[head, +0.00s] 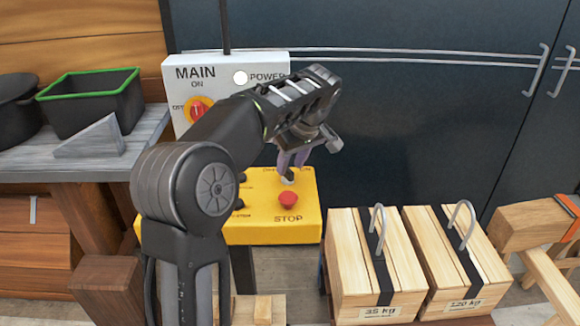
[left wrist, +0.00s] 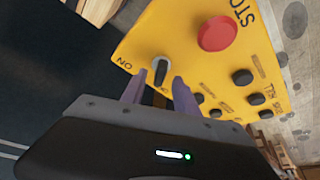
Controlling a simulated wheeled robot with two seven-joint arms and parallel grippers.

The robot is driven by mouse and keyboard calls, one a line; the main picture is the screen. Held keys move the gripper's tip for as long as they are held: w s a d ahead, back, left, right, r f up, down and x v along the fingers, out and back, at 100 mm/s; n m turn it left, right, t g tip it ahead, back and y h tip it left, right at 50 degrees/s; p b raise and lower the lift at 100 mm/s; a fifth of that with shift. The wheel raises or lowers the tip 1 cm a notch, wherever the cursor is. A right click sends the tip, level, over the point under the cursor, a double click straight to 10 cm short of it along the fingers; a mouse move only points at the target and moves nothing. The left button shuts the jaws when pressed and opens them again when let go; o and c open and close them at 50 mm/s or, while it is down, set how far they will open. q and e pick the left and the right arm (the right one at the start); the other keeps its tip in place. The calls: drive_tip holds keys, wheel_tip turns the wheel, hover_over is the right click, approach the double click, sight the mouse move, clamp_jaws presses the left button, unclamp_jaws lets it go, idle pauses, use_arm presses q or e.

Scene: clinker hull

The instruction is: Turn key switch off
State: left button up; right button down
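The key switch (head: 288,179) is on the top face of the yellow control box (head: 262,215), behind the red STOP button. In the left wrist view the key switch (left wrist: 161,70) shows a pale round collar and a dark key, with the word ON beside it. My left gripper (head: 292,160) is just above the switch, pointing down. In the left wrist view its two purple fingers (left wrist: 160,88) are apart, with the key showing in line with the gap between them. I cannot tell whether they touch it. My right gripper is not in view.
The red STOP button (head: 288,202) is close to the switch, and several black buttons (left wrist: 242,78) share the panel. A white MAIN box (head: 270,68) with a red rotary switch (head: 199,108) stands behind. Wooden weight crates (head: 350,270) stand to the right.

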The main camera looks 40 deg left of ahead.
use_arm(q)
drive_tip(key=p+v, duration=0.1)
drive_tip(key=v, duration=0.5)
drive_tip(key=shift+d, duration=0.1)
idle(0.3)
